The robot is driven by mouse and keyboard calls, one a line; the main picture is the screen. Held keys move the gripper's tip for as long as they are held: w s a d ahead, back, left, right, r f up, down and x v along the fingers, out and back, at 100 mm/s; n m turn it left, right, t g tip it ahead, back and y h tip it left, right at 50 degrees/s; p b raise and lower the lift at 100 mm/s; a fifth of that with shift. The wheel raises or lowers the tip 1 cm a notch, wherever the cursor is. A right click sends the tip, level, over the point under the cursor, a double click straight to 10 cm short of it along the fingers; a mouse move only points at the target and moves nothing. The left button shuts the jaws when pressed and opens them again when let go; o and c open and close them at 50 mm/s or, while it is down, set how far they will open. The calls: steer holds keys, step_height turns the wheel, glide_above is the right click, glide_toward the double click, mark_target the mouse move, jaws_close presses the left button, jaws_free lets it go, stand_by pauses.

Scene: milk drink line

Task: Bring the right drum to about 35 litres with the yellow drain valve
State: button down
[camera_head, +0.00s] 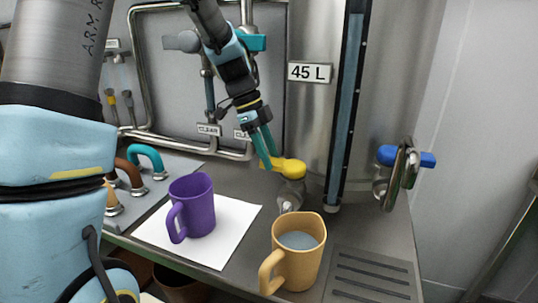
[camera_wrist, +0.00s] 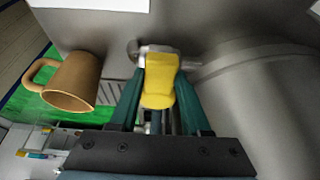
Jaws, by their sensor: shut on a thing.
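The right drum (camera_head: 308,120) is a steel cylinder with a "45 L" label (camera_head: 310,72). Its tall sight tube (camera_head: 346,100) shows a blue-grey column over most of the visible height; I cannot read an exact level. The yellow drain valve (camera_head: 291,169) sits low on the drum's front, above a metal spout (camera_head: 288,204). My gripper (camera_head: 270,160) is shut on the yellow handle, which also shows between the fingers in the wrist view (camera_wrist: 160,82). A tan mug (camera_head: 303,268) stands in front of the spout with grey-blue liquid inside. Any flow from the spout cannot be made out.
A purple mug (camera_head: 196,208) stands on a white sheet (camera_head: 238,222) to the left. A blue-handled valve (camera_head: 388,155) is at the drum's right. Teal and brown curved handles (camera_head: 147,155) stand at the left. A slotted drain grate (camera_head: 372,278) lies at front right.

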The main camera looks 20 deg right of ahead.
steer(key=shift+s+a+f+n+t+b, duration=0.2)
steer(key=shift+s+a+n+t+b, duration=0.1)
steer(key=shift+n+b, duration=0.55)
steer(key=shift+s+a+n+h+b, duration=0.15)
steer(key=shift+s+n+h+b, duration=0.15)
steer(key=shift+n+b, duration=0.4)
steer(key=shift+s+a+r+n+t+b, duration=0.15)
steer(key=shift+s+n+t+b, duration=0.25)
steer(key=shift+n+b, duration=0.3)
steer(key=shift+s+a+n+t+b, duration=0.15)
steer(key=shift+s+n+t+b, duration=0.25)
steer(key=shift+n+b, duration=0.25)
steer(key=shift+c, duration=1.8)
jaws_free()
steer(key=shift+r, duration=0.1)
steer(key=s+b+v, duration=0.1)
steer(key=v, duration=0.9)
steer(key=shift+w+a+r, duration=0.25)
steer(key=shift+w+a, duration=0.1)
steer(key=shift+w, duration=0.1)
